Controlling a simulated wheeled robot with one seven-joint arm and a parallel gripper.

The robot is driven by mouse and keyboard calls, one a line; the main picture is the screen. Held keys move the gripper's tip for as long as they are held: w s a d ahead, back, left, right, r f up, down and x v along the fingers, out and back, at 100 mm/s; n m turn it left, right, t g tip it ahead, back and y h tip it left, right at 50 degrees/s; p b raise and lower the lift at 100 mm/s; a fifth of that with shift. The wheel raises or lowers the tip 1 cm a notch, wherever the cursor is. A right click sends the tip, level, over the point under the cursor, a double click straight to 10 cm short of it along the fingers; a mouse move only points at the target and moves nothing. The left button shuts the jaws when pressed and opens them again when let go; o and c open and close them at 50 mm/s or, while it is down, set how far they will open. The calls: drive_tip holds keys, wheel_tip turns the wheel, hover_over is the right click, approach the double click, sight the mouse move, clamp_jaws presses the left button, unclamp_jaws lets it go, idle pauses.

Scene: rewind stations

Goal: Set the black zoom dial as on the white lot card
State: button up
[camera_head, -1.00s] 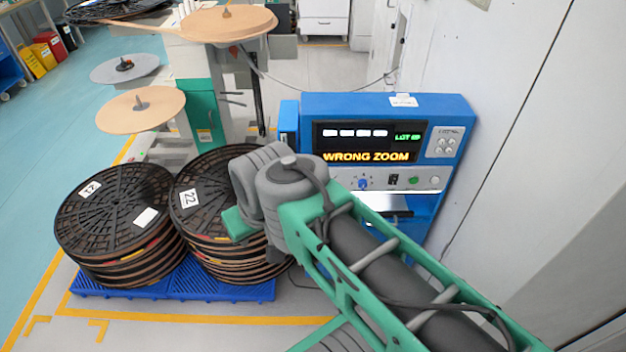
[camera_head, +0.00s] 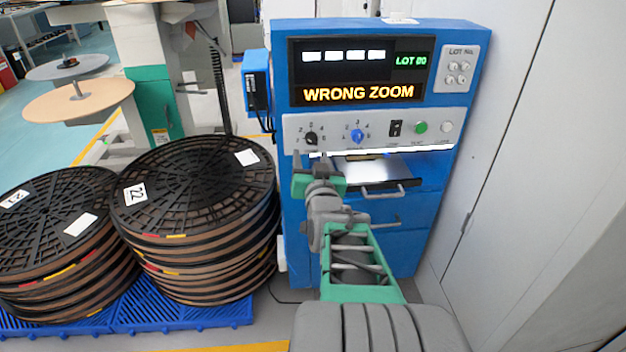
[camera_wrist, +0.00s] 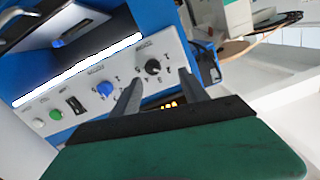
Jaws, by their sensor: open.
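The black zoom dial (camera_head: 311,138) is on the left of the grey control strip of the blue station (camera_head: 385,27), with numbers around it. It also shows in the wrist view (camera_wrist: 153,67), just beyond my fingers. My gripper (camera_head: 309,155) is open and empty, just below and in front of the dial, apart from it as far as I can tell. In the wrist view its two fingers (camera_wrist: 158,88) point towards the dial. The screen (camera_head: 358,94) reads "WRONG ZOOM" and "LOT 80". A white card (camera_head: 399,20) lies on top of the station; its text cannot be read.
A blue dial (camera_head: 357,136), a black switch (camera_head: 395,128), a green button (camera_head: 421,127) and a white button (camera_head: 446,127) sit to the right on the strip. An open drawer (camera_head: 386,188) juts out below. Stacked black reels (camera_head: 195,180) stand on a blue pallet at left.

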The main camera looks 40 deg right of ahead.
sight(313, 142)
drive_tip(key=shift+h, duration=0.3)
drive_tip(key=x, duration=0.5)
drive_tip(key=d+b+x, duration=0.1)
drive_tip(key=x, duration=0.2)
drive_tip(key=shift+s+f, duration=0.1)
drive_tip(key=shift+s, duration=0.3)
drive_tip(key=shift+c, duration=0.4)
clamp_jaws()
